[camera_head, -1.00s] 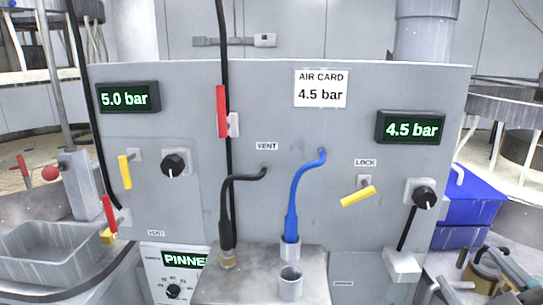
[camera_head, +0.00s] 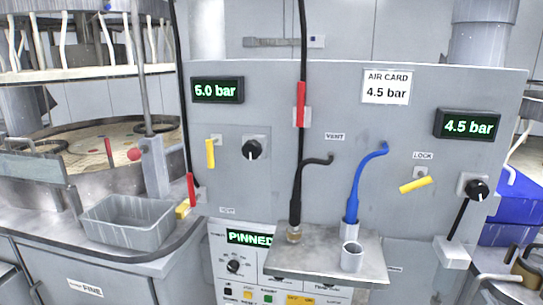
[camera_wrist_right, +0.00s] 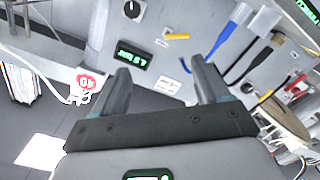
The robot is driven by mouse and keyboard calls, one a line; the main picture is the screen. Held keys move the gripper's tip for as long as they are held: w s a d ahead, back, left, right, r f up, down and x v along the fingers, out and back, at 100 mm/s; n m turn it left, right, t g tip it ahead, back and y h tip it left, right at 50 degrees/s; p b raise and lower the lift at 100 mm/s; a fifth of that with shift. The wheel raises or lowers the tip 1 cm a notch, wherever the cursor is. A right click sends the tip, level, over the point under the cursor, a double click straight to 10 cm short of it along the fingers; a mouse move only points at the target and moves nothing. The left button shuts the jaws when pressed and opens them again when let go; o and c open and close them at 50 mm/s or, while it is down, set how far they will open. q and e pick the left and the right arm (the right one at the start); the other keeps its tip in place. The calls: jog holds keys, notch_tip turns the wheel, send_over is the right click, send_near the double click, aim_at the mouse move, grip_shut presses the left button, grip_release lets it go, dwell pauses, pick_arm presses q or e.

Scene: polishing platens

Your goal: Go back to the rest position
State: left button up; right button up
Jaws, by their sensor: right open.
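My right gripper (camera_wrist_right: 163,78) is in the right wrist view, its two fingers spread apart with nothing between them. The grey panel (camera_head: 290,115) lies beyond the fingertips and appears upside down there. A green display (camera_wrist_right: 133,55), a yellow lever (camera_wrist_right: 177,36) and a blue hose (camera_wrist_right: 228,32) show near the fingers, apart from them. Neither gripper shows in the head view, and my left gripper is in no view.
The panel carries a 5.0 bar display (camera_head: 217,90), a 4.5 bar display (camera_head: 467,124) and an air card (camera_head: 387,87). A steel shelf (camera_head: 300,268) juts out below the hoses. A grey bin (camera_head: 128,222) stands on the counter at left.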

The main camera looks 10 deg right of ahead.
jog(key=w+a+f+m+g+y, duration=0.1)
jog(key=w+a+f+g+y, duration=0.2)
jog(key=f, duration=0.7)
jog(key=w+a+f+m+g+y, duration=0.15)
jog(key=w+a+f, duration=0.25)
jog(key=f, duration=0.6)
jog(key=w+a+f+g+y, duration=0.2)
jog(key=w+a+f+g, duration=0.15)
jog(key=f, duration=0.65)
jog(key=s+a+f+m+g+y, duration=0.1)
jog(key=s+a+f+g, duration=0.3)
jog(key=f, duration=0.8)
jog(key=s+a+f+m+g+y, duration=0.1)
jog(key=s+a+f+g, duration=0.3)
jog(key=s+a+f, duration=0.5)
notch_tip(320, 180, down, 3)
jog(key=shift+s+a+r+m+g+y, duration=0.15)
jog(key=shift+s+m+g+y, duration=0.2)
jog(key=shift+s+m, duration=0.45)
